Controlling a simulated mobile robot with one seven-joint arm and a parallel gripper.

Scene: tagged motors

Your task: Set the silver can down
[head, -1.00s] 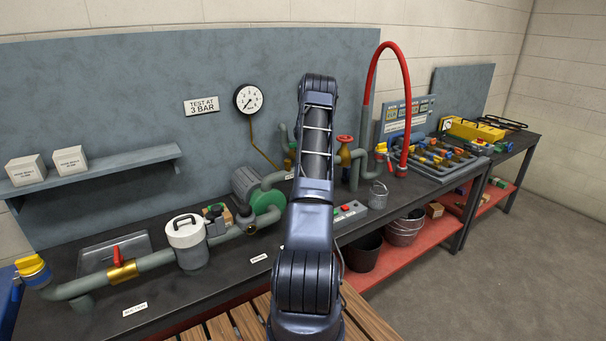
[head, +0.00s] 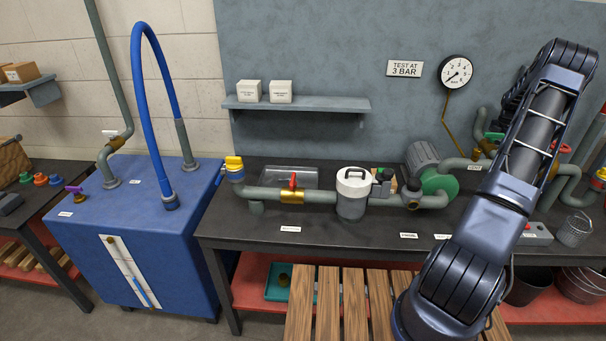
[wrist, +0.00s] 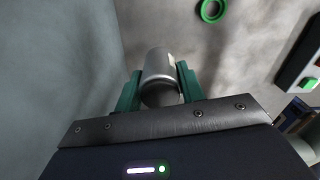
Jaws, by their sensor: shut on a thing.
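The silver can (wrist: 158,64) is a small grey metal cylinder with a pale patch on its right side. In the wrist view it sits between the two green fingers of my gripper (wrist: 160,88), which is shut on it. A grey surface with a blurred, mottled look lies beyond it. I cannot tell how far the can is from that surface. In the head view my arm hides the gripper and the can.
A dark bench (head: 340,235) carries a pipe line with a white-lidded strainer (head: 352,200) and a green-grey pump (head: 438,182). A shelf (head: 320,104) holds two white boxes. A blue tank (head: 130,230) stands left. The wrist view shows a green ring (wrist: 203,12).

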